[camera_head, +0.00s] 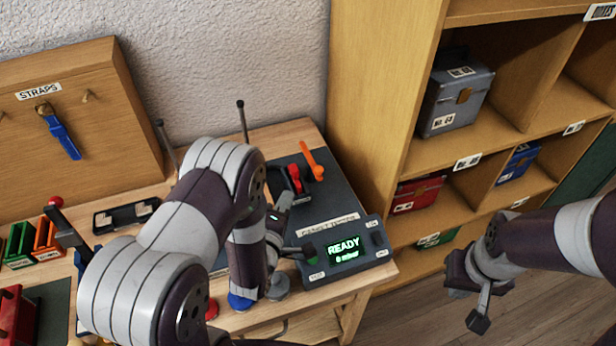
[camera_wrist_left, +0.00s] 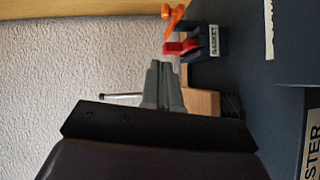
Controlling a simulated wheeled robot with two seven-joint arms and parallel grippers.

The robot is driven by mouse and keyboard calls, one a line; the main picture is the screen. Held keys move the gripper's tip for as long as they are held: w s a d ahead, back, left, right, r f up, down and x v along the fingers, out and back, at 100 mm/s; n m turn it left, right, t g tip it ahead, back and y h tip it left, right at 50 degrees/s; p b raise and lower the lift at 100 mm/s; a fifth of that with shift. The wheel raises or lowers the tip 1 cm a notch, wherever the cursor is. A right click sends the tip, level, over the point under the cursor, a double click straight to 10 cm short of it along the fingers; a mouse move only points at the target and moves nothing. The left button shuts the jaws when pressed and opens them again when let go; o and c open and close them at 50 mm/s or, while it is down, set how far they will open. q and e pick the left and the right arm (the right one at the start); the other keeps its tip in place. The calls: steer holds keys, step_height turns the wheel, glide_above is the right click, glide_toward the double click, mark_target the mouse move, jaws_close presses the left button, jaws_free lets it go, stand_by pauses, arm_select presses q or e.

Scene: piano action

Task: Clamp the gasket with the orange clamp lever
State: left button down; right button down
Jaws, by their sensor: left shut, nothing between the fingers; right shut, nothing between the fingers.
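The orange clamp lever (camera_head: 312,160) stands tilted at the back of the dark tester unit (camera_head: 338,192). It also shows at the top of the left wrist view (camera_wrist_left: 172,14). My right gripper (camera_head: 479,318) is shut and empty, over the floor at the right.
The display (camera_head: 344,249) reads READY. My left arm hides much of the wooden bench. A strap board (camera_head: 70,120) with a blue strap (camera_head: 62,138) stands at the back left. Orange and green bins (camera_head: 46,238) sit at the left. A wooden shelf (camera_head: 385,110) with boxes stands right.

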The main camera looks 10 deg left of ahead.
arm_select(q)
steer(key=w+d, duration=0.1)
steer(key=w, duration=0.2)
steer(key=w+d+f+p, duration=0.1)
steer(key=w, duration=0.2)
steer(key=w+d+f, duration=0.1)
steer(key=w, duration=0.2)
steer(key=shift+w+d+p, duration=0.1)
steer(key=shift+w+p, duration=0.2)
steer(key=shift+w, duration=0.1)
